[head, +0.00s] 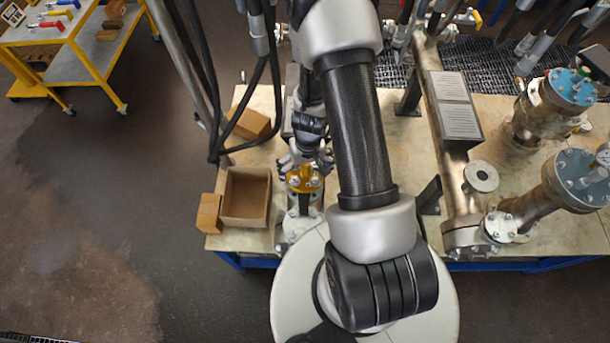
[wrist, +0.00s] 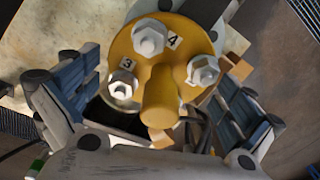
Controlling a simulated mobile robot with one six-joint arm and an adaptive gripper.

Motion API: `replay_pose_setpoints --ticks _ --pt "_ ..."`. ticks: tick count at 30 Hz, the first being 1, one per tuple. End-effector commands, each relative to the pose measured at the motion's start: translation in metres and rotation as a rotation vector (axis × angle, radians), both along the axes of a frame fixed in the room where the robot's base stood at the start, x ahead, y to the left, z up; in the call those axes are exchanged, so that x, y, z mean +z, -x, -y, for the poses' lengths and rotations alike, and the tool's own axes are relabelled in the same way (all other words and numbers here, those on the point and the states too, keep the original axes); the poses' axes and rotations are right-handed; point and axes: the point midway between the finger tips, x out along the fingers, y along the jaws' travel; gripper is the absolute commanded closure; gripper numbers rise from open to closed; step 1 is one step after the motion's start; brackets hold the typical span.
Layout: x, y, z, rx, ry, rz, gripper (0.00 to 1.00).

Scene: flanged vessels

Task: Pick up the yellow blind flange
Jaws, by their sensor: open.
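The yellow blind flange (head: 304,180) sits at the top of a short metal pipe stand (head: 298,222) near the front left of the workbench. In the wrist view the flange (wrist: 188,37) is a round yellow disc with silver bolt heads and tags reading 3 and 4. A thick yellow stub (wrist: 160,98) sticks out from it towards the camera. My gripper (head: 304,158) is right by the flange in the head view. In the wrist view my gripper (wrist: 155,92) is open, one finger on each side of the stub, with gaps on both sides.
An open cardboard box (head: 246,197) and wooden blocks (head: 208,213) lie left of the stand. A metal pipe with a flanged end (head: 463,237) and blue-topped vessels (head: 573,88) stand to the right. A yellow cart (head: 85,62) is at the far left.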

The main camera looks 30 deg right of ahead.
Motion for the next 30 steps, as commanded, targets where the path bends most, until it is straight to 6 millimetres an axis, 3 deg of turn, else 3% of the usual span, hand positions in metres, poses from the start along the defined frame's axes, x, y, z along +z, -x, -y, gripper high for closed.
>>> replay_pose_setpoints --ticks 5,24,30 --pt "0.0009 -0.0003 0.0001 0.0 0.0 0.001 0.0" --pt "0.0003 0.0006 -0.0002 0.0 0.0 -0.001 0.41" --pt "0.0004 0.0005 -0.0002 0.0 0.0 -0.001 0.42"
